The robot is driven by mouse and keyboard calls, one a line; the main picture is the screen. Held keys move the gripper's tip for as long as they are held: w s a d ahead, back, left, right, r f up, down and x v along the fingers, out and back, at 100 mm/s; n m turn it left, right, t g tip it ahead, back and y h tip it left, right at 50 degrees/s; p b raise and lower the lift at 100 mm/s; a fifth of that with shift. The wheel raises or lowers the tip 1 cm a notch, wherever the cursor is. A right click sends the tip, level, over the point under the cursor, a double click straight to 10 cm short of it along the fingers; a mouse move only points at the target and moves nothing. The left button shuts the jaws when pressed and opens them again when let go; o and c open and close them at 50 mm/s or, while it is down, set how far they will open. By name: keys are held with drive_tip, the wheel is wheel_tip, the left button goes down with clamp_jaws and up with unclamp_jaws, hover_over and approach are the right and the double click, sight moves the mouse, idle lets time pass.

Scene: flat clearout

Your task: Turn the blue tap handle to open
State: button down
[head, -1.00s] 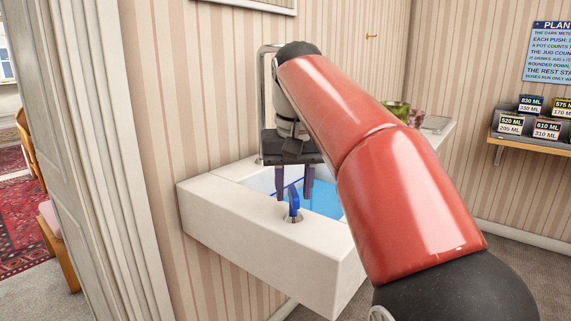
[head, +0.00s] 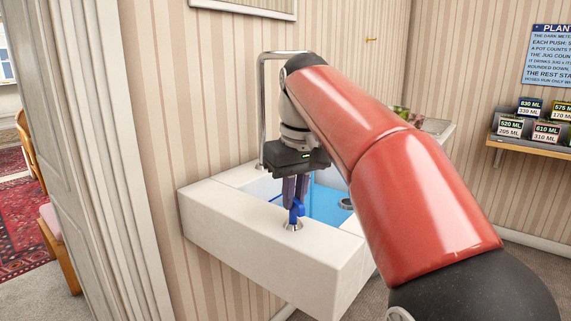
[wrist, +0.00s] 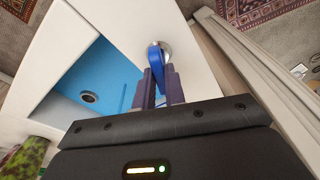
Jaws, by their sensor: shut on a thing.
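The blue tap handle (head: 296,210) stands on a round metal base on the front rim of the white sink (head: 235,218). It also shows in the wrist view (wrist: 155,56), just beyond my fingertips. My gripper (head: 296,192) points down over the rim. Its dark purple fingers are close together on the upper part of the handle, and in the wrist view (wrist: 160,80) they sit on either side of it. The exact contact is partly hidden by the fingers. The metal spout (head: 262,100) rises behind my gripper.
The sink basin has a blue inside with a drain (wrist: 88,97). A door frame (head: 95,150) stands close on the left. A shelf with labelled boxes (head: 545,133) and a blue sign (head: 552,55) are at the right. Green and pinkish items stand on the ledge behind my arm.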

sight(295, 199)
idle(0.3)
drive_tip(key=n, duration=0.4)
drive_tip(key=shift+d+y, duration=0.1)
drive_tip(key=shift+y, duration=0.2)
drive_tip(key=c, duration=1.3)
unclamp_jaws()
drive_tip(key=shift+n, duration=0.3)
drive_tip(key=shift+r, duration=3.55)
